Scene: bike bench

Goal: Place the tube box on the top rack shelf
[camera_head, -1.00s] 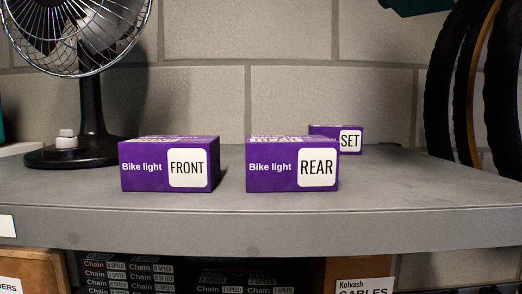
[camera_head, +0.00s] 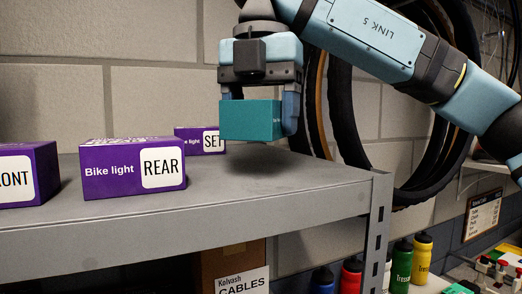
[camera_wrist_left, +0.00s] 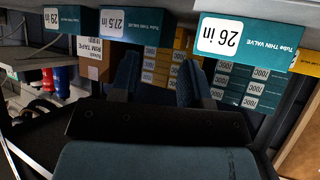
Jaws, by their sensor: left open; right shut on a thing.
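A teal box (camera_head: 250,121), which looks like the tube box, hangs in my right gripper (camera_head: 259,110) in the head view. The gripper points down with a finger on each side of the box. The box is above the right part of the grey top rack shelf (camera_head: 270,215), with a shadow on the shelf below it. My left gripper (camera_wrist_left: 156,78) shows in the left wrist view, open and empty, its two fingers apart in front of shelved boxes.
Purple bike light boxes marked REAR (camera_head: 133,168), SET (camera_head: 200,139) and FRONT (camera_head: 28,174) stand on the shelf left of the held box. Tires (camera_head: 345,100) hang behind the shelf's right end. The left wrist view shows a 26 in tube box (camera_wrist_left: 245,38).

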